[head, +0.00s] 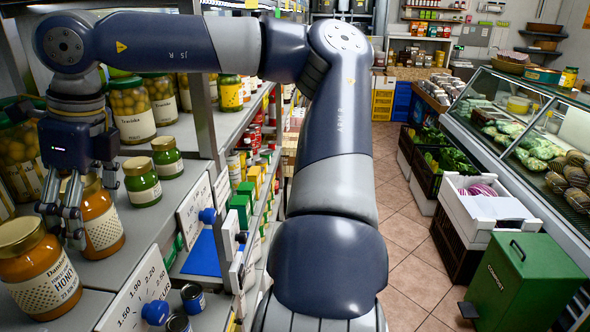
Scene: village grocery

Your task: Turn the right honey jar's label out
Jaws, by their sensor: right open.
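The right honey jar (101,222) stands on the shelf at left, amber with a gold lid and a pale patterned label facing the lower right. Fingers of my right gripper (80,208) hide part of its lid and left side. The gripper points down and is open, with fingers at the jar's left and one finger beyond its lid; I cannot tell whether they touch it. The left honey jar (38,270) stands nearer at the lower left, its "Honey" label facing out. My left gripper is not in view.
Green-filled jars (142,182) stand just right of and behind the right honey jar, with large olive-coloured jars (131,110) farther back. Price cards (137,293) line the shelf edge. A green bin (525,285) and produce crates stand across the tiled aisle.

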